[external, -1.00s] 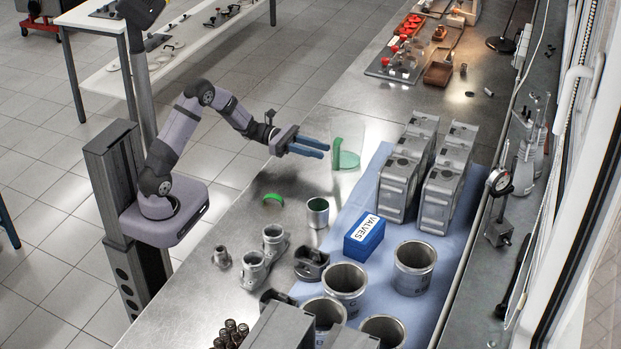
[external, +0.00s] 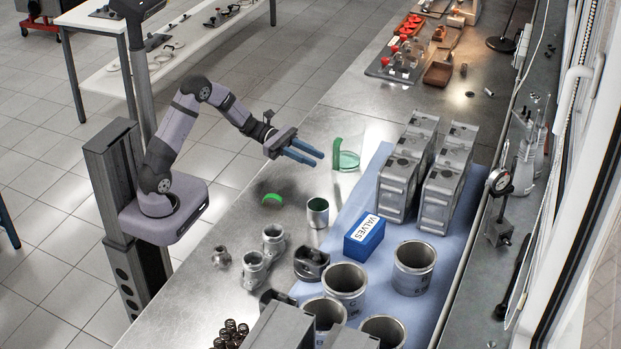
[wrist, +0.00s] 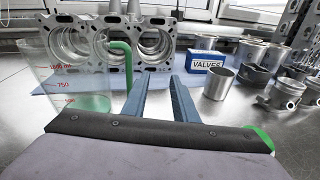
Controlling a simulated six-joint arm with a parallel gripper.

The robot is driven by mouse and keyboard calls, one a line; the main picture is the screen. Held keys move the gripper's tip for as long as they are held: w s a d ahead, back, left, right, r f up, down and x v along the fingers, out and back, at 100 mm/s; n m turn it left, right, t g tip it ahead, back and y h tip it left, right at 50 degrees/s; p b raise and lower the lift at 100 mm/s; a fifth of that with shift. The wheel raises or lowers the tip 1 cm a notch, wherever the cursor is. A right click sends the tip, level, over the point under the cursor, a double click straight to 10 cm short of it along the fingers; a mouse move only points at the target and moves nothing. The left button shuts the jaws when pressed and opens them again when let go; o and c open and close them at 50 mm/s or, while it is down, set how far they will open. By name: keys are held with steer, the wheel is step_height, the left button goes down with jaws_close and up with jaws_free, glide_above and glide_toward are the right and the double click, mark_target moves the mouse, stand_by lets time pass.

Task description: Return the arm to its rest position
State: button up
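My gripper (external: 306,154) is held above the metal workbench (external: 322,105), on my arm, which is bent and reaches out from its base. Its two blue fingers are apart with nothing between them; the wrist view shows the same empty gap between the fingers (wrist: 160,82). A clear measuring jug (external: 347,160) with a green handle and green at its bottom stands just beyond the fingertips. In the wrist view the jug (wrist: 70,72) is at the left, its handle close to the left finger in the picture. I cannot tell how wide the gap to it is.
A green piece (external: 272,197) lies on the bench below my gripper. A metal cup (external: 317,212), a blue VALVES box (external: 364,236), two engine blocks (external: 441,190) and several cylinder liners (external: 413,268) stand to the right and front. Floor (external: 60,255) shows left of the bench.

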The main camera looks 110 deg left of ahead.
steer(key=w+d+r+m+g+h+p, duration=0.2)
steer(key=d+m+g+h+p, duration=0.4)
steer(key=d, duration=1)
steer(key=s+d+r+m+g+p, duration=0.1)
steer(key=s+d+m+g+p, duration=0.3)
steer(key=d, duration=0.3)
steer(key=s+d+r+m+g+p, duration=0.1)
steer(key=s+d+m+g+p, duration=0.25)
steer(key=d+m, duration=0.3)
steer(key=s+d+r+m+g+y+p, duration=0.3)
steer(key=s+r+m+y+p, duration=0.4)
steer(key=m, duration=0.9)
steer(key=s+y+p, duration=0.2)
steer(key=p, duration=0.1)
steer(key=shift+s+r, duration=0.15)
steer(key=shift+s, duration=0.05)
